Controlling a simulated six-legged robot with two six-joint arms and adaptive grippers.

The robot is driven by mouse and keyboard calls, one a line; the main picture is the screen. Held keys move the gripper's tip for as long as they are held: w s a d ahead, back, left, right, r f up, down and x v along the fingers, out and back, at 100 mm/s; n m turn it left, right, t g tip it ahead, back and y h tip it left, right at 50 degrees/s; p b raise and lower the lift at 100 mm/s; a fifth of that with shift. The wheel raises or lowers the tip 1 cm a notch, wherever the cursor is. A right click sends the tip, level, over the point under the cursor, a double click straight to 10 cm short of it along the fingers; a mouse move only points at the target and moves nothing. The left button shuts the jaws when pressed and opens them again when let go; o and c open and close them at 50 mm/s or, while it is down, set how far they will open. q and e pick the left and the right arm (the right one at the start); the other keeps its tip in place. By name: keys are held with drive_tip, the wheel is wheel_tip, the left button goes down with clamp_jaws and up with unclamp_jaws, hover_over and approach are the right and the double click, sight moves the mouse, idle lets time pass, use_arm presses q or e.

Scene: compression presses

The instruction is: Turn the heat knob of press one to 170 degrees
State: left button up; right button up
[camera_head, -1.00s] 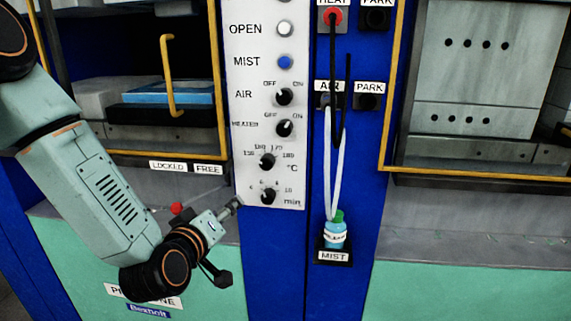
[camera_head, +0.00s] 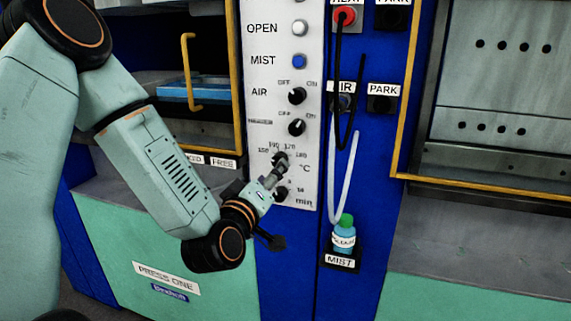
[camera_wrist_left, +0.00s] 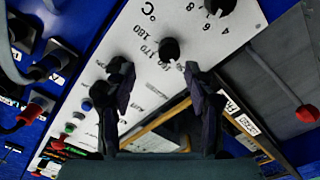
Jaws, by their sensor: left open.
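The heat knob (camera_head: 281,158) is a black dial on the white panel of press one, with a °C scale marked from about 150 to 180. It also shows in the left wrist view (camera_wrist_left: 169,48). Its pointer direction is too small and dark to tell. My left gripper (camera_head: 275,172) is in front of the panel at the heat knob, partly covering it in the head view. In the left wrist view the fingers (camera_wrist_left: 156,70) are apart, with the knob just beyond the gap between their tips. No grip on it shows. My right gripper is not in view.
The minutes knob (camera_head: 281,194) is just below, and the heater knob (camera_head: 297,127) and air knob (camera_head: 297,96) are above. A yellow door frame (camera_head: 238,90) stands to the left. Hoses hang to the right above a mist bottle (camera_head: 343,238).

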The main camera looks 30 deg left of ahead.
sight(274, 165)
use_arm(q)
drive_tip(key=w+a, duration=0.1)
drive_tip(key=w, duration=0.1)
drive_tip(key=w+a+f, duration=0.1)
drive_tip(key=w, duration=0.1)
drive_tip(key=w+a, duration=0.1)
drive_tip(key=w, duration=0.1)
drive_tip(key=shift+a+f, duration=0.2)
drive_tip(key=shift+a, duration=0.15)
drive_tip(key=shift+w+d+r, duration=0.2)
drive_tip(key=shift+d+r, duration=0.4)
drive_tip(key=shift+d, duration=0.2)
drive_tip(key=shift+w+a+f, duration=0.25)
drive_tip(key=shift+a+f, duration=0.15)
drive_tip(key=shift+a, duration=0.2)
drive_tip(key=shift+c, duration=0.3)
drive_tip(key=shift+w+a+f, duration=0.1)
drive_tip(key=shift+c, duration=0.7)
drive_tip(key=shift+s+d+r, duration=0.25)
drive_tip(key=shift+d+r, duration=0.1)
drive_tip(key=shift+d, duration=0.2)
drive_tip(key=c, duration=0.5)
drive_tip(key=shift+a, duration=0.3)
drive_tip(key=shift+c, duration=2)
drive_tip(key=shift+w+d, duration=0.1)
drive_tip(key=shift+d, duration=0.05)
clamp_jaws()
